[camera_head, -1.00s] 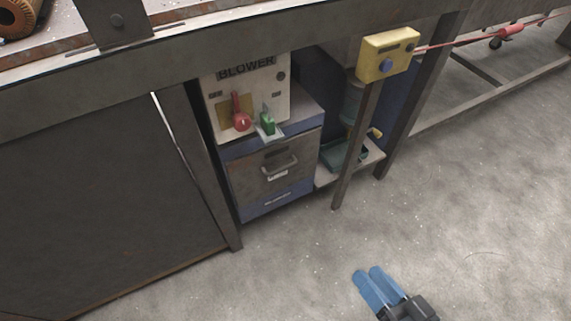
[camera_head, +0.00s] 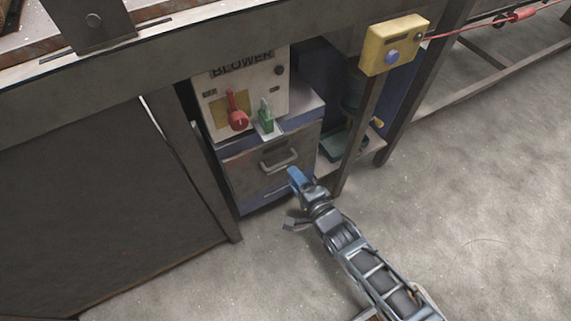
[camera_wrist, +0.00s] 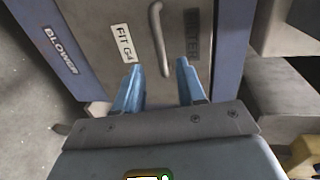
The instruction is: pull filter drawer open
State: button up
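The filter drawer (camera_head: 262,168) is a grey-brown front with blue edges, under the blower panel, and it looks closed. Its curved metal handle (camera_head: 279,160) is in the upper middle of the front. My gripper (camera_head: 297,178) is just in front of the drawer, below and right of the handle. In the wrist view, two blue fingers (camera_wrist: 158,78) are apart, with the handle (camera_wrist: 158,38) ahead of and between their lines. No contact shows. A white label reading "FIT G4" (camera_wrist: 126,42) sits beside the handle.
The blower panel (camera_head: 243,92) with a red lever (camera_head: 237,112) and green switch (camera_head: 266,116) is above the drawer. A post with a yellow box (camera_head: 393,44) stands close on the right. A dark panel (camera_head: 95,185) is left. The floor in front is clear.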

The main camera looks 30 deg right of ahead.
jog(key=b+x, duration=0.1)
jog(key=x, duration=0.5)
grip_shut()
dwell(0.3)
dwell(0.4)
